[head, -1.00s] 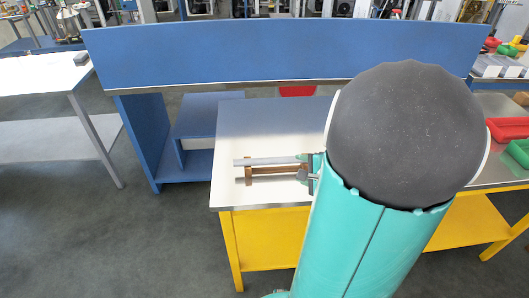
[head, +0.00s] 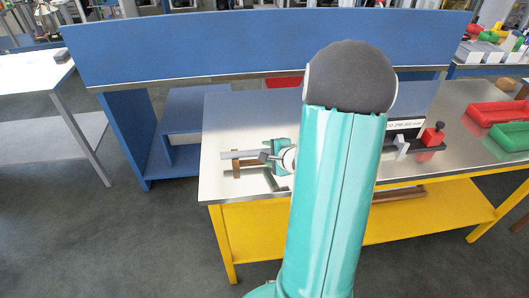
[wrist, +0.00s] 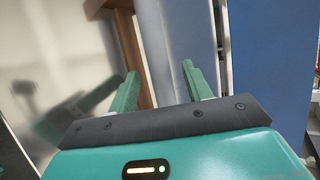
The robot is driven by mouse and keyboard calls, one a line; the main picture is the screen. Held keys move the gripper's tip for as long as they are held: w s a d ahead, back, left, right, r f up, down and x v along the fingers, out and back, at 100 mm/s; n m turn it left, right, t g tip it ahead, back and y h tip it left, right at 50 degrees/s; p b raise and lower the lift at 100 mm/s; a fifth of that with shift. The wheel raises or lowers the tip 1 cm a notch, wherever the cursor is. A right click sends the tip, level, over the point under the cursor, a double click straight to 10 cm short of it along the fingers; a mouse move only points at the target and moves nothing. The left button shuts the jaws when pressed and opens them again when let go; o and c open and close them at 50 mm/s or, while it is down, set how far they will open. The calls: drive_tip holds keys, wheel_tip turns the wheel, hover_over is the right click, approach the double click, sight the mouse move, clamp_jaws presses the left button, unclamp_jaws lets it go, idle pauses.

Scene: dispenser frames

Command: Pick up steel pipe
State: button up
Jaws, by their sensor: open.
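The steel pipe (head: 238,154) is a light grey rod lying across a brown wooden rack (head: 237,172) on the left part of the metal-topped table. Its left end shows in the head view; its right part is hidden by my gripper (head: 265,158). In the wrist view my gripper (wrist: 157,82) has its two green fingers apart. The grey pipe (wrist: 182,45) runs up the picture beyond the fingertips, with the brown rack (wrist: 128,45) to its left. I cannot tell whether the fingers straddle or touch the pipe.
The steel tabletop (head: 222,120) has bare room behind the rack. A long blue panel (head: 200,48) stands across the back. To the right are a small black fixture with a red block (head: 432,138), a red bin (head: 497,113) and a green bin (head: 512,136).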

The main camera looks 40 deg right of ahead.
drive_tip(key=shift+w+f, duration=0.1)
drive_tip(key=shift+w, duration=0.05)
clamp_jaws()
